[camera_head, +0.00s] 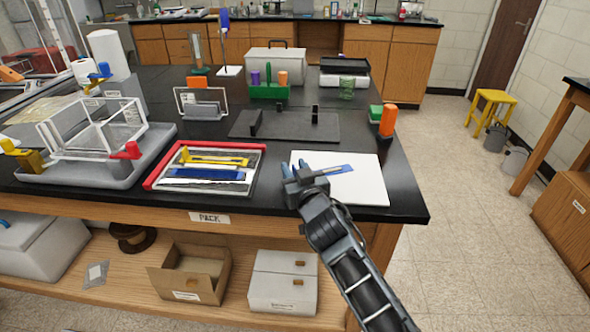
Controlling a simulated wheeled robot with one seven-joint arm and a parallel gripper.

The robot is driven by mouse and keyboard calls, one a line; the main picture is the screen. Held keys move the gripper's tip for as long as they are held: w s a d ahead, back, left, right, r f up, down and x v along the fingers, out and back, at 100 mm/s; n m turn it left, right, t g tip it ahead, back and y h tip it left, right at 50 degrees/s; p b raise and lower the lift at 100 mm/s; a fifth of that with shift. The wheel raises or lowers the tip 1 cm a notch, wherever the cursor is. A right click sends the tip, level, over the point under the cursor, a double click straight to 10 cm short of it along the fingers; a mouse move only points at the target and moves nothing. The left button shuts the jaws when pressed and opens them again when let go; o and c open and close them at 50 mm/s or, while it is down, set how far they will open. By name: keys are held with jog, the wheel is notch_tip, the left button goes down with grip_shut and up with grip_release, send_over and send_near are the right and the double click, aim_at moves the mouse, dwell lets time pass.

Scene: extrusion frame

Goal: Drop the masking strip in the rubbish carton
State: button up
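A flat blue strip (340,170), which looks like the masking strip, lies on a white board (362,191) near the front right of the black bench. My gripper (291,169) is just left of the strip, over the board's left edge. Its two fingertips show apart with nothing visible between them. My wrist hides part of the board, and whether it touches the strip is unclear. An open brown carton (186,283), probably the rubbish carton, stands on the shelf under the bench with its flaps out. Its label is too small to read.
A red-rimmed tray (152,181) with yellow and blue tools lies left of the board. A grey tray with a clear frame (92,128) stands further left. A white box (283,285) is right of the carton. The bench edge (300,212) overhangs the shelf.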

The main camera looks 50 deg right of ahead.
jog(key=shift+r, duration=0.2)
jog(key=b+v, duration=0.2)
jog(key=v, duration=1)
jog(key=shift+f+b, duration=0.15)
jog(key=shift+b, duration=0.25)
